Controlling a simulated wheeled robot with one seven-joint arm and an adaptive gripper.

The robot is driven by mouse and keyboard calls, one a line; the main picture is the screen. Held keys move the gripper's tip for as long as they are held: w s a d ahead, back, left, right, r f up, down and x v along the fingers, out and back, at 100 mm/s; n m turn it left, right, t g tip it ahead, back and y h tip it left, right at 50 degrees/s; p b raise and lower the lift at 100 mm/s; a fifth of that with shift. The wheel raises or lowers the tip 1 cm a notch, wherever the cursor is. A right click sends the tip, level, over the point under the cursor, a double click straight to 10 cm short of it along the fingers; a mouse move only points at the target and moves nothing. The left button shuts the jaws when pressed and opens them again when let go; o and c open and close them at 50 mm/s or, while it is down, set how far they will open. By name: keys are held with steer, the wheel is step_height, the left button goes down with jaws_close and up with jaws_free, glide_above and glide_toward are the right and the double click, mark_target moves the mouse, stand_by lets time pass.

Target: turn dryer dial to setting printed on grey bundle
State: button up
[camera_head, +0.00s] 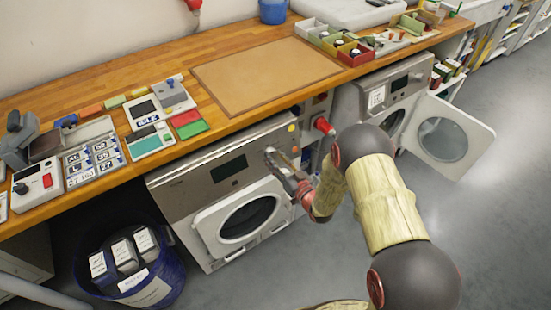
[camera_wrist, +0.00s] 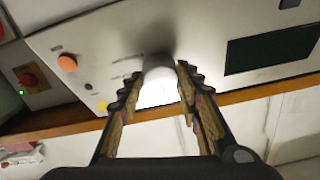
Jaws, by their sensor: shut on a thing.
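My gripper (camera_head: 276,164) is at the control panel of the near dryer (camera_head: 185,181), right of its dark display (camera_head: 230,168). In the wrist view my gripper (camera_wrist: 157,85) has its two fingers on either side of a pale round dial (camera_wrist: 159,72) and is shut on it. The dial's pointer and any scale marks cannot be made out. Three grey bundles (camera_head: 125,256) with white labels stand in a blue bin (camera_head: 174,284) on the floor at lower left. The print on their labels is too small to read.
The dryer's round door (camera_head: 205,226) is below the panel. A red knob (camera_head: 323,125) sticks out right of my gripper. A second machine (camera_head: 360,98) has its door (camera_head: 470,135) open at right. The wooden counter (camera_head: 120,77) above holds boxes and devices.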

steer(key=shift+c, duration=1)
steer(key=shift+m, duration=0.4)
steer(key=m+h+p, duration=0.1)
steer(key=m, duration=0.3)
steer(key=m+h+p, duration=0.1)
steer(key=m+h, duration=0.1)
steer(key=m, duration=0.1)
steer(key=shift+s+a+m+t, duration=0.1)
steer(key=shift+a+m+t, duration=0.1)
steer(key=shift+m+t, duration=0.2)
steer(key=m+h+p, duration=0.1)
steer(key=m, duration=0.3)
steer(key=shift+r, duration=0.15)
steer(key=m+h, duration=0.1)
steer(key=m, duration=0.3)
steer(key=shift+g+p, duration=0.3)
steer(key=shift+p, duration=0.1)
steer(key=m+g, duration=0.1)
steer(key=m, duration=0.2)
steer(key=m+g+h+p, duration=0.1)
steer(key=m, duration=0.2)
steer(key=shift+r, duration=0.1)
steer(key=m+g+p, duration=0.1)
steer(key=m, duration=0.3)
steer(key=shift+r+m+p, duration=0.1)
steer(key=shift+m+p, duration=0.2)
steer(key=shift+m+g, duration=0.5)
steer(key=shift+m, duration=0.2)
